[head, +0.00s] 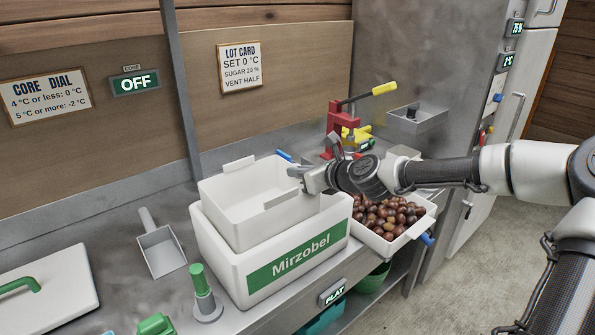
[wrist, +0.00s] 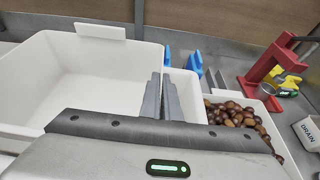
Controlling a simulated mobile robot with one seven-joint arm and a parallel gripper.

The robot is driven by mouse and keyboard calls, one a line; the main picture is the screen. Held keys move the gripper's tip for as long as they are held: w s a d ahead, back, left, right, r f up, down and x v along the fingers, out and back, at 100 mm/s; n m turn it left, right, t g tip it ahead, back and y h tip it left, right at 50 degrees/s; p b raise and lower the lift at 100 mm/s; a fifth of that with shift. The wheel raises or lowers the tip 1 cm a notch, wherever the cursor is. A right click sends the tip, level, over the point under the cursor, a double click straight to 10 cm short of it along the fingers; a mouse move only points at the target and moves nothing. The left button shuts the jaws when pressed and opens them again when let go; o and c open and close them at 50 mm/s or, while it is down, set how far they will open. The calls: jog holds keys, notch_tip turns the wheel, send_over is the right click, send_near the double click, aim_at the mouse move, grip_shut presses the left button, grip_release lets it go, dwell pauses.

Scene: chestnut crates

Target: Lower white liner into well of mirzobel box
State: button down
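The white liner (head: 262,226) is an empty, open tray with small tabs on its rim. It stands at or over the well of the white Mirzobel box (head: 232,277), its rim well above the box's rim. The box has a green label on its front. My gripper (head: 298,174) is at the liner's right wall. In the wrist view, my gripper's fingers (wrist: 161,97) lie either side of that wall of the liner (wrist: 75,78) and appear closed on it. Part of the box (wrist: 186,92) shows to the right. The liner's underside is hidden.
A white tray of chestnuts (head: 408,236) stands close to the box's right. A red press (head: 343,122) with a yellow handle is behind. Blue clips (wrist: 191,60) stand behind the box.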

jog(key=shift+s+f+b, duration=0.1)
jog(key=shift+f+b, duration=1.4)
jog(key=shift+f, duration=1.5)
jog(key=c, duration=1.9)
grip_release()
jog(key=shift+s+f, duration=0.1)
jog(key=shift+f, duration=0.1)
jog(key=p+v, duration=0.1)
jog(key=v, duration=0.4)
jog(key=p+v, duration=0.1)
jog(key=v, duration=0.5)
jog(key=r+p+v, duration=0.1)
jog(key=v, duration=0.5)
